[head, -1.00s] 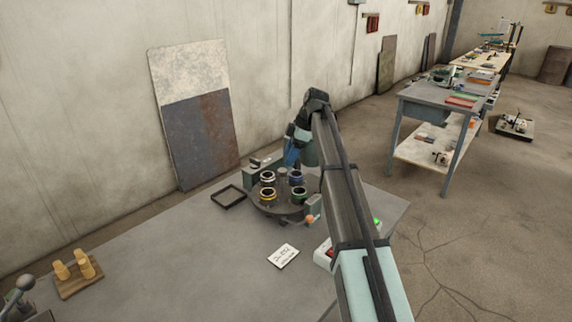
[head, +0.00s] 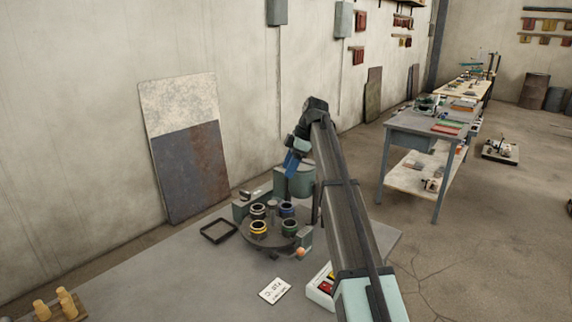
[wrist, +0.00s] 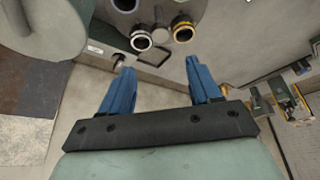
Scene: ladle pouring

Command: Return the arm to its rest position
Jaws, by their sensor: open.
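My gripper (head: 291,163) hangs above the back of the grey table, over a round dark turntable (head: 262,243). In the wrist view its two blue fingers (wrist: 160,80) stand wide apart with nothing between them. The turntable carries several small cups: a yellow-banded cup (head: 258,229), a white-banded cup (head: 257,211), a blue cup (head: 287,209) and a green cup (head: 289,228). The gripper is apart from the cups. No ladle can be made out.
A green cylindrical vessel (head: 294,182) stands close behind the turntable. A black square frame (head: 218,230), a written card (head: 275,291) and a red and white box (head: 321,287) lie on the table (head: 190,280). Wooden pegs (head: 62,302) stand at the lower left.

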